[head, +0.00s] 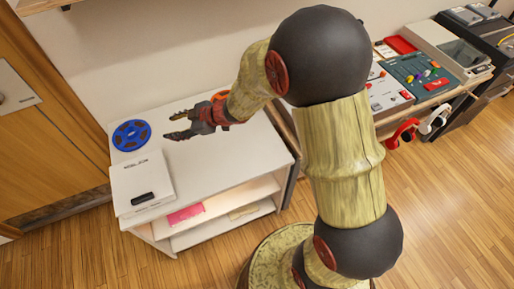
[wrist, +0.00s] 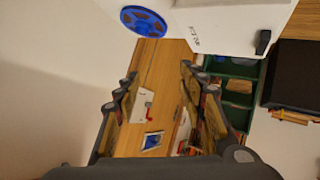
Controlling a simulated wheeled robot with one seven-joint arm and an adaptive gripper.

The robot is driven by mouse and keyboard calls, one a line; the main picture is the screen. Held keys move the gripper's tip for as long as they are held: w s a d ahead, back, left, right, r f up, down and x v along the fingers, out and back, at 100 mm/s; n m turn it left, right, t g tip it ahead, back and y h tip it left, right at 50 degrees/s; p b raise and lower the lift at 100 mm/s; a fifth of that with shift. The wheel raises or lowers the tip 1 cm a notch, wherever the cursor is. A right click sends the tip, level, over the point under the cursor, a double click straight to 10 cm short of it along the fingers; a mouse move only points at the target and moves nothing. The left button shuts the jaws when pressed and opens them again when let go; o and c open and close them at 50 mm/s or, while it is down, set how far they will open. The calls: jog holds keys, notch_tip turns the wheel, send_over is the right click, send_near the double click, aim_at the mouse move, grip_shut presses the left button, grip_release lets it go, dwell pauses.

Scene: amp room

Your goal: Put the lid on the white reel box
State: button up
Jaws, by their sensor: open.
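A flat white square piece with dark lettering (head: 140,178) lies at the front left of the white cabinet top. A small black bar (head: 142,198) sits on it near its front edge. I cannot tell whether this piece is the reel box, its lid, or both together. In the wrist view the lettered white piece (wrist: 225,25) and the black bar (wrist: 262,42) show at the top. My gripper (head: 174,125) is open and empty above the cabinet, to the right of and behind the white piece. Its spread fingers (wrist: 158,72) also show in the wrist view.
A blue reel (head: 131,135) lies behind the white piece and shows in the wrist view (wrist: 143,21). An orange-red round thing (head: 221,95) is partly hidden by my gripper. The white cabinet top (head: 225,160) is clear at centre right. A pink item (head: 185,214) lies on the shelf below.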

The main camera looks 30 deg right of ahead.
jog(key=w+d+r+m+t+h, duration=0.1)
jog(key=d+r+m+t+h, duration=0.3)
jog(key=d+r, duration=0.55)
jog(key=s+d+r+m+g+h, duration=0.1)
jog(key=s+d+r+m+h, duration=0.35)
jog(key=s+d+r, duration=0.2)
jog(key=s+d+r+m+g+h, duration=0.2)
jog(key=s+d+m, duration=0.15)
jog(key=s, duration=0.55)
jog(key=s+a+f+m+g+y, duration=0.1)
jog(key=s+a, duration=0.1)
jog(key=s, duration=0.6)
jog(key=s+a+f+g+y, duration=0.1)
jog(key=s+a+g, duration=0.1)
jog(key=s, duration=0.6)
jog(key=shift+s+a+m, duration=0.3)
jog(key=shift+s+m, duration=0.05)
jog(key=shift+m, duration=0.05)
